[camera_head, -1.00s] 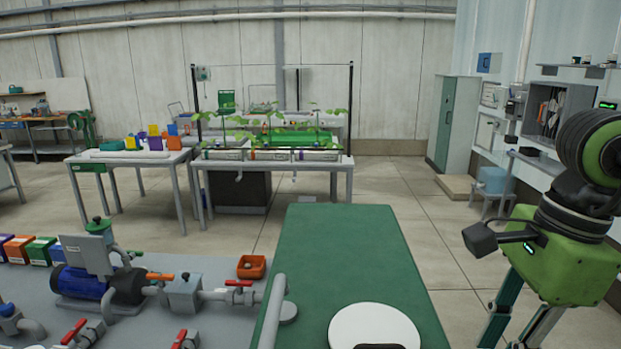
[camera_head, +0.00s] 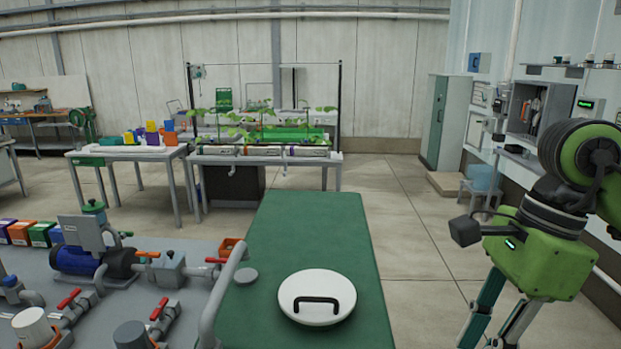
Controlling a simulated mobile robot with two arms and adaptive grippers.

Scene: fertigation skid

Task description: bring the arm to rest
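My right gripper (camera_head: 500,318) is at the right edge of the view, with a green body, a black wrist and teal-and-grey fingers pointing down. Its fingertips run out of the bottom of the frame, so I cannot see whether it is open or holds anything. It is to the right of the green-topped bench and apart from the white round lid there. My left arm and gripper are not in view.
The white lid (camera_head: 317,300) with a black handle lies on the green bench top (camera_head: 300,225). To its left is a grey skid with a blue pump (camera_head: 85,262), pipes and red-handled valves. Plant and crate tables stand behind. Open floor (camera_head: 420,240) lies right of the bench.

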